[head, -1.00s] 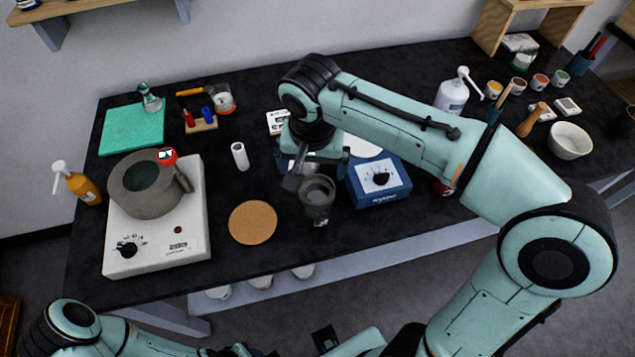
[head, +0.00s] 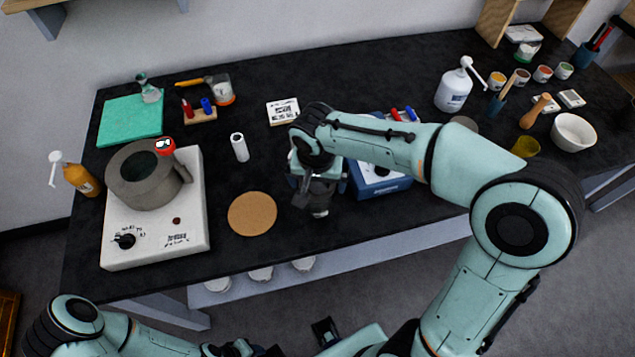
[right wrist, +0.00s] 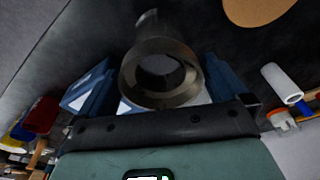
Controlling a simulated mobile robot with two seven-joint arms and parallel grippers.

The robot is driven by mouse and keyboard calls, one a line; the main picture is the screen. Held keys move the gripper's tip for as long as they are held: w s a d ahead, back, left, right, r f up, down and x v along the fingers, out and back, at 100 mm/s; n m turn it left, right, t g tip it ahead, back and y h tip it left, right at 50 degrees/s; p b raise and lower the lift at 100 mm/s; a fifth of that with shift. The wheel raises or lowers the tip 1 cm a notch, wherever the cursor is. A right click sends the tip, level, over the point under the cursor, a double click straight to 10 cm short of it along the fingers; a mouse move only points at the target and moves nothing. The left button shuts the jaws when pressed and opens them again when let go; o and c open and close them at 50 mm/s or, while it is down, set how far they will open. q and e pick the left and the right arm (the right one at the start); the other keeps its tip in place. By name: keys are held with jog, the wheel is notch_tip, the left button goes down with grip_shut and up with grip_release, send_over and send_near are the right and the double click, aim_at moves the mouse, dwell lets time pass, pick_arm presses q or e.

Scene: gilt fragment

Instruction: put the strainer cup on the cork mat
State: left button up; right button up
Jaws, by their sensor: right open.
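The strainer cup (head: 320,207), a dark grey metal cup, stands on the black bench top right of the cork mat, mostly hidden under my right gripper. In the right wrist view the cup (right wrist: 158,45) shows its round rim between the two blue fingers. My right gripper (head: 322,190) is open, with its fingers either side of the cup; whether they touch it I cannot tell. The round cork mat (head: 252,214) lies flat and bare, and its edge shows in the right wrist view (right wrist: 258,8).
A white hotplate (head: 155,235) with a grey pot (head: 145,180) stands left of the mat. A white cylinder (head: 240,147) stands behind the mat. A blue device (head: 385,185) is close to the right of my gripper. The bench's front edge runs just before the mat.

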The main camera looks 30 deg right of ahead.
jog(key=shift+f, duration=0.35)
jog(key=c, duration=0.8)
jog(key=shift+r, duration=0.1)
jog(key=shift+c, duration=0.2)
